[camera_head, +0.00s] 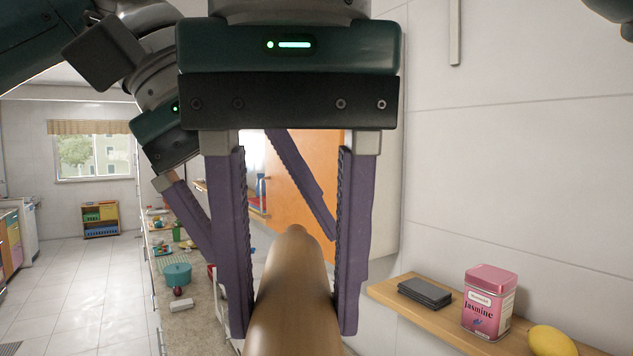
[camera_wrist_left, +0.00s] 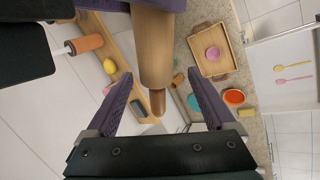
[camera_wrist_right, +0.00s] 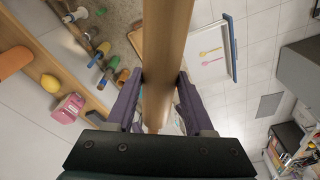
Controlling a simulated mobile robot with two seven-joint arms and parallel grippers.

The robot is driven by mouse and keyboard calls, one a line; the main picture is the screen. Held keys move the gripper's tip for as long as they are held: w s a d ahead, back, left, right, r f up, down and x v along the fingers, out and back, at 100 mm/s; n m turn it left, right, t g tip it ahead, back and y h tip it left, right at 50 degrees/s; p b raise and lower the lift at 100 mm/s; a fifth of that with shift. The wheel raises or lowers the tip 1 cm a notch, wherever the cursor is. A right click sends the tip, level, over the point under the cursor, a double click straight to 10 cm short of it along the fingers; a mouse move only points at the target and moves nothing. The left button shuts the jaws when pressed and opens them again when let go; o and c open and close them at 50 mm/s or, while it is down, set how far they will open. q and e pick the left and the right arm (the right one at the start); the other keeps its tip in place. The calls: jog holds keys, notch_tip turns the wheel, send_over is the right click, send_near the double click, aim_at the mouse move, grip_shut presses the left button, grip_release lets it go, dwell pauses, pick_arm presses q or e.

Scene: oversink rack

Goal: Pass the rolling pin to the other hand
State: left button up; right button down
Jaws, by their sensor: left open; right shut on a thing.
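The rolling pin (camera_head: 292,305) is a long tan wooden cylinder pointing away from the head camera. My right gripper (camera_head: 293,325) is the large near one; its purple fingers are shut on the pin's body, which also shows between them in the right wrist view (camera_wrist_right: 165,55). My left gripper (camera_head: 276,245) is farther back, partly hidden behind the right one. In the left wrist view (camera_wrist_left: 160,110) it is open, fingers wide apart. The pin's far end and brown handle (camera_wrist_left: 158,102) lie between them, with gaps on both sides.
A wall shelf (camera_head: 385,291) at the right holds a dark stack (camera_head: 424,293), a pink Jasmine tin (camera_head: 489,302) and a lemon (camera_head: 550,342). An orange panel (camera_head: 290,200) stands behind the grippers. A counter below carries a teal pot (camera_head: 177,275) and a wooden tray (camera_wrist_left: 229,62).

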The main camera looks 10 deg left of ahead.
pick_arm(q)
jog(key=shift+d+f, duration=0.2)
jog(key=shift+f, duration=0.15)
jog(key=shift+a+f, duration=0.1)
jog(key=shift+a, duration=0.05)
grip_shut()
pick_arm(e)
jog(key=shift+w+d, duration=0.1)
dwell(0.3)
jog(key=c, duration=0.7)
grip_release()
jog(key=o, duration=0.5)
